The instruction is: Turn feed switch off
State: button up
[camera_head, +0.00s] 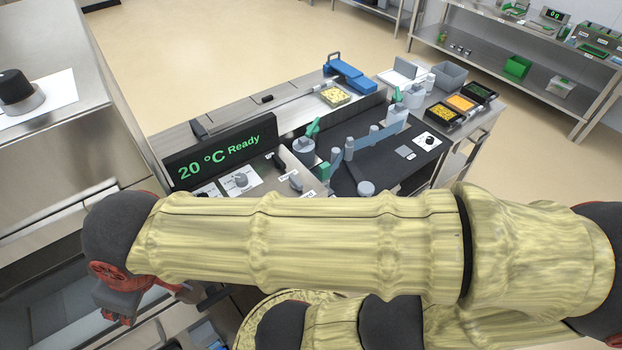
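The tray sealer (290,118) stands in the middle of the view, with a black display (220,153) reading "20 °C Ready" in green. Below the display, a grey rotary knob (241,180) sits on a white labelled plate. Another round knob (429,139) sits on a white plate at the right of the dark deck. The labels are too small to read, so I cannot tell which control is the feed switch. My gripper (118,316) is at the lower left, pointing down, apart from these controls. Its fingers are small and partly hidden, so its opening is unclear.
My arm crosses the front and hides the near part of the sealer. A steel cabinet with a black knob (17,90) stands at the left. A yellow-filled tray (334,96) sits on the sealer. Food trays (441,115) stand on the right table. Open floor lies behind.

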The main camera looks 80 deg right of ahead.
aim_at(295, 184)
jog(key=z, duration=2.55)
